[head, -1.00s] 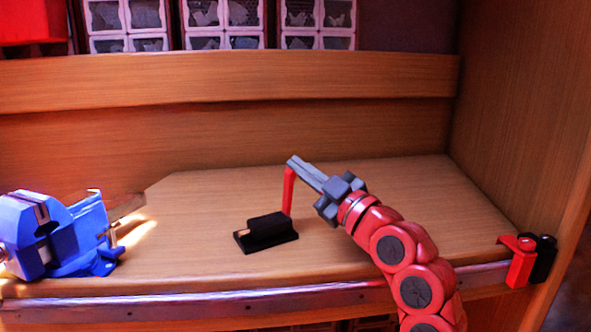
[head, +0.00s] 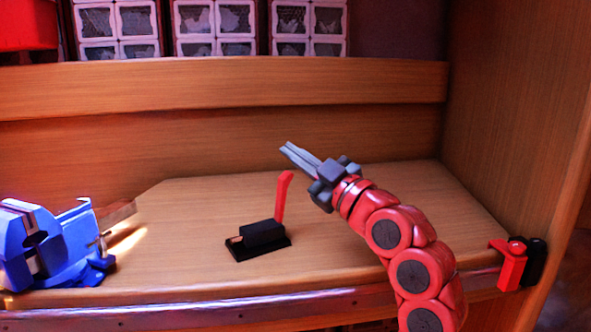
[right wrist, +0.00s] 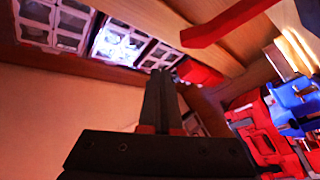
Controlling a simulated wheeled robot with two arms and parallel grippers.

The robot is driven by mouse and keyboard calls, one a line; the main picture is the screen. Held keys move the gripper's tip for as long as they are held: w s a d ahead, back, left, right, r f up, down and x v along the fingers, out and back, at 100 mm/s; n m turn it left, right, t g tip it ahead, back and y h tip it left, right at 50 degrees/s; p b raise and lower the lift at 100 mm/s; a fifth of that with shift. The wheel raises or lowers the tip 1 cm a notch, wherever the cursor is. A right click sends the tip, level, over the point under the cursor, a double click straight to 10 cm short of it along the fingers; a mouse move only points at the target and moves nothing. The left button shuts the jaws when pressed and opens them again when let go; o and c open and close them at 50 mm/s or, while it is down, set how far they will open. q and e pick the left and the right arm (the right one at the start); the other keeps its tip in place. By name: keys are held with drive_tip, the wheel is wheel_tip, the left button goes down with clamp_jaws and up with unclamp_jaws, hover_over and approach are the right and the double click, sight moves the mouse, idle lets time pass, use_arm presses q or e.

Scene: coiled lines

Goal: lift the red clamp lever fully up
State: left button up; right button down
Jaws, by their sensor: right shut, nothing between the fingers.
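The red clamp lever (head: 283,195) stands nearly upright, its top leaning slightly right, at the right end of its black clamp base (head: 262,236) on the wooden bench. My right gripper (head: 284,147) is shut and empty, just above the lever's top; a small gap seems to show between them. In the right wrist view, my shut fingers (right wrist: 160,88) point up the picture, and the red lever (right wrist: 232,22) crosses the upper right, apart from them. My left gripper is in neither view.
A blue vise (head: 48,245) stands at the bench's left. A red and black clamp (head: 513,262) sits on the right front edge. Drawer bins (head: 210,30) stand behind the wooden back rail (head: 220,88). The bench around the black base is clear.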

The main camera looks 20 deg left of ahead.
drive_tip(key=s+d, duration=0.2)
drive_tip(key=s, duration=0.5)
drive_tip(key=s+d+r, duration=0.1)
drive_tip(key=s+d, duration=0.2)
drive_tip(key=s, duration=0.5)
drive_tip(key=shift+d+r, duration=0.2)
drive_tip(key=shift+d, duration=0.15)
